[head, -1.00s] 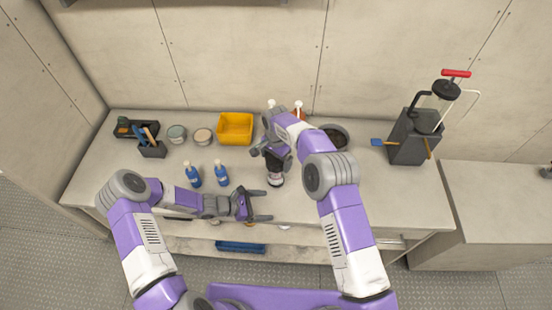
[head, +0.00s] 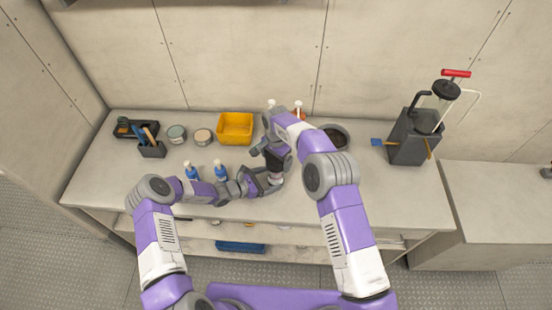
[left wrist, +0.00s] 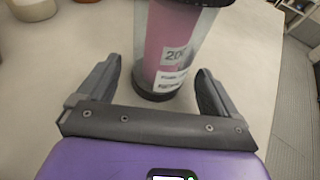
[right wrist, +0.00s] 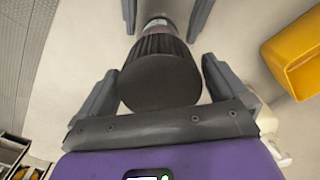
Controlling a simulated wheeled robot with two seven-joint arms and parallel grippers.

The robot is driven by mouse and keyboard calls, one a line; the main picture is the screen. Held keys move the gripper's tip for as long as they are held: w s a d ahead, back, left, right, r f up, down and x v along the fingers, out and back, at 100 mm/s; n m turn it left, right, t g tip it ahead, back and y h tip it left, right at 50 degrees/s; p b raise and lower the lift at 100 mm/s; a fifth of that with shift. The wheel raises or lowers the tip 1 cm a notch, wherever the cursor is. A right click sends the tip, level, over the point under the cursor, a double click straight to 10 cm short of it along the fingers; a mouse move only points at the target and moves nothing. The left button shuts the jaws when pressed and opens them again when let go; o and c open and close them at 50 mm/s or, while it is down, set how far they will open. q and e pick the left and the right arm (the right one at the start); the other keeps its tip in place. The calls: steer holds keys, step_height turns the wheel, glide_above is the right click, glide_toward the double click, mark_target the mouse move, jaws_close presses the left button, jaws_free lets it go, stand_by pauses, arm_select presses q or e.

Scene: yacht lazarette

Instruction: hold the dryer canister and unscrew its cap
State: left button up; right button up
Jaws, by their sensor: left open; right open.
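The dryer canister (left wrist: 168,38) is a clear upright cylinder with pink contents, a white label and a dark base. It stands on the bench between the open fingers of my left gripper (left wrist: 160,70), with gaps visible beside it. Its black ribbed cap (right wrist: 160,82) lies between the open fingers of my right gripper (right wrist: 160,68), which comes from above. In the head view my left gripper (head: 268,183) is low at the canister and my right gripper (head: 274,154) is over it, hiding most of it.
Two blue bottles (head: 221,172) stand left of the canister, near my left arm. A yellow bin (head: 236,127), two round tins (head: 202,137) and a tool holder (head: 152,149) are behind. A dark bowl (head: 337,137) and grey pump unit (head: 412,140) stand right. The bench's right front is clear.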

arm_select(q)
steer(key=shift+x, duration=1.25)
steer(key=c, duration=0.9)
steer(key=shift+o, duration=0.2)
arm_select(e)
steer(key=c, duration=0.8)
arm_select(q)
steer(key=o, duration=0.4)
arm_select(e)
steer(key=shift+c, duration=1.2)
arm_select(q)
steer(key=c, duration=1)
